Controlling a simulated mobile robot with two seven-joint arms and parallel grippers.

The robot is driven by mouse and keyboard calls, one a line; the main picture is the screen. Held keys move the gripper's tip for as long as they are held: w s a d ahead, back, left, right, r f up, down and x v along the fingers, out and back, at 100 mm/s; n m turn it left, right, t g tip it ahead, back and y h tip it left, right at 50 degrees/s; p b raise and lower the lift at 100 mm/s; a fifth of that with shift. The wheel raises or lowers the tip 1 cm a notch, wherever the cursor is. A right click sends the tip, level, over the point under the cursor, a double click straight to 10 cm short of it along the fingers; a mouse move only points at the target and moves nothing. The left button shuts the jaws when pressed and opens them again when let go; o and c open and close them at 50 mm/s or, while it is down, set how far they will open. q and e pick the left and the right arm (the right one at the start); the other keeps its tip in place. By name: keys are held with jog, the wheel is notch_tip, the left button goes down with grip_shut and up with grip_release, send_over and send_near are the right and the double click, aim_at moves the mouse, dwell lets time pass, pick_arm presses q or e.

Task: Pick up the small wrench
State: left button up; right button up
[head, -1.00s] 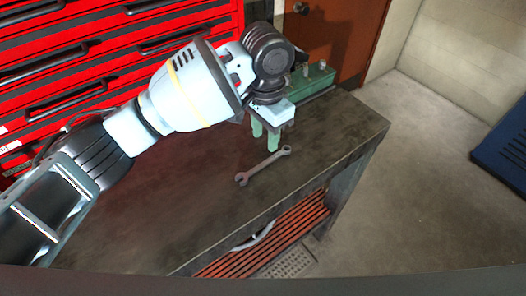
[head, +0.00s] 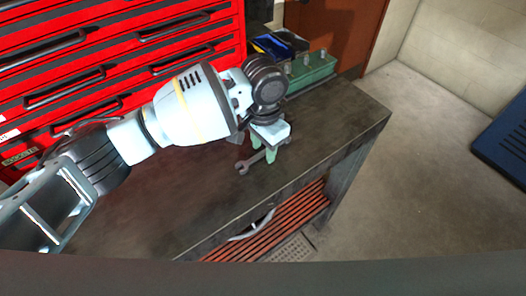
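The small grey wrench (head: 243,167) lies on the dark workbench (head: 175,205), its open-jaw end toward the lower left. My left gripper (head: 264,150) is lowered over the wrench's middle, pointing down. Its two green fingers are apart, one on the far side of the handle and one on the near side. The gripper hides part of the handle and most of the other end. I cannot tell whether the fingertips touch the wrench or the bench. My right gripper is not in view.
A red drawer cabinet (head: 120,60) stands along the back left. A green tray (head: 312,72) with several upright pegs and a blue bin (head: 268,46) stand at the bench's back. The front of the bench is clear. A slatted red shelf (head: 275,230) lies below.

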aim_at(264, 151)
pick_arm(q)
jog(key=shift+c, duration=0.4)
grip_shut()
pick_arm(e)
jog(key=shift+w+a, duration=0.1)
